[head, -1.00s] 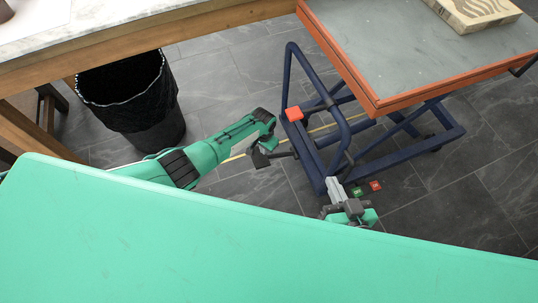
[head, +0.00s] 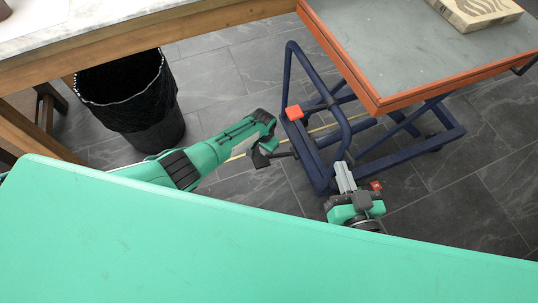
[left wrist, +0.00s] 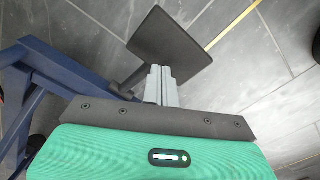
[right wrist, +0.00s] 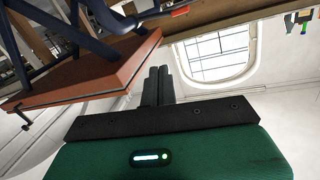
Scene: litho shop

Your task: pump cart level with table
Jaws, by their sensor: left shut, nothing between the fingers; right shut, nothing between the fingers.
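The pump cart has a grey top with an orange rim (head: 378,104) and a dark blue folding frame (head: 291,85), at the right of the head view. A dark flat pedal (head: 261,158) sticks out low on the cart's left side. It also shows in the left wrist view (left wrist: 170,40). My left gripper (left wrist: 160,86) is shut and empty at the pedal; I cannot tell whether it touches. My right gripper (head: 344,174) is shut and empty, low beside the cart frame. The table (head: 130,38) has a pale marbled top and wooden edge at upper left.
A red tag (head: 376,185) lies beside my right gripper. A black bin (head: 150,120) stands under the table. A patterned slab (head: 476,10) lies on the cart top. Grey tiled floor is clear at lower right.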

